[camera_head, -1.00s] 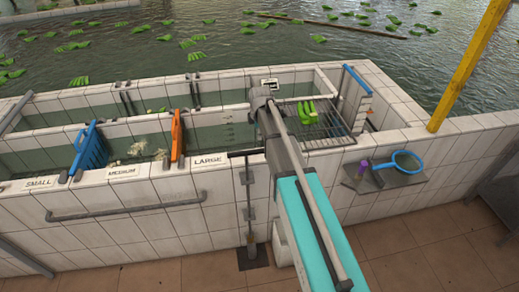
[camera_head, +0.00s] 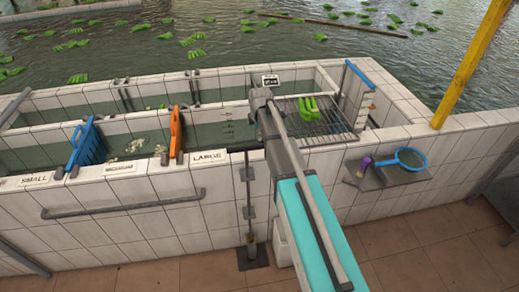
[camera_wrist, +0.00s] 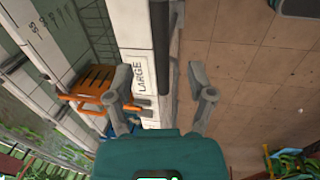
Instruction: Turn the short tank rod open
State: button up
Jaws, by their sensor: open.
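A thin upright rod (camera_head: 249,205) runs down the tiled tank front in brackets to a floor plate; I take it for the tank rod. A dark horizontal bar (camera_head: 240,149) shows at its top, partly hidden by my arm. In the wrist view a dark bar (camera_wrist: 160,45) runs beside the tank edge next to the LARGE label, and its near end lies between my fingers in the picture. My gripper (camera_wrist: 162,92) is open and empty; contact with the bar cannot be told.
An orange divider (camera_head: 176,133) and a blue one (camera_head: 86,147) stand in the tank. Green bananas (camera_head: 308,108) lie on a rack. A grey rail (camera_head: 123,204) crosses the front wall. A side shelf (camera_head: 395,177) holds a blue-rimmed strainer (camera_head: 411,157).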

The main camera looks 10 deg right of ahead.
aim_at(258, 145)
jog(key=shift+w+f+b, duration=0.3)
jog(key=shift+f+b, duration=1.15)
jog(key=shift+f, duration=0.1)
jog(key=shift+w+f+b, duration=0.35)
jog(key=shift+f+b, duration=1.15)
jog(key=shift+f, duration=0.1)
jog(key=shift+w+f+b, duration=0.3)
jog(key=shift+f+b, duration=1.15)
jog(key=shift+f, duration=0.1)
grip_shut()
jog(key=shift+d, duration=0.1)
